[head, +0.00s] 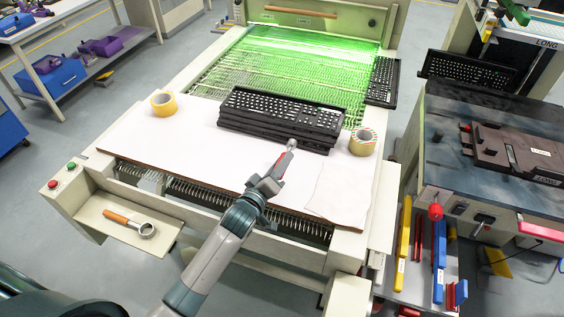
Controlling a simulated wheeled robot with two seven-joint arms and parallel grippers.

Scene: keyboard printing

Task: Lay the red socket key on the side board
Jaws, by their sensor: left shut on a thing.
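My left gripper (269,184) reaches over the machine's white top and is shut on the red socket key (283,162). The key points up and away, with its silver end (292,144) just in front of the stacked black keyboards; the jaws hide its lower part. A small cream board (108,224) juts out at the machine's front left, and it looks like the side board. An orange-handled tool (122,217) with a round metal end lies on it. My right gripper is not in view.
Black keyboards (280,118) are stacked on the white top (190,150), between two tape rolls (163,103) (362,141). A pale sheet (338,195) lies front right. A dark-topped bench (450,190) stands right. The white top's left part is clear.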

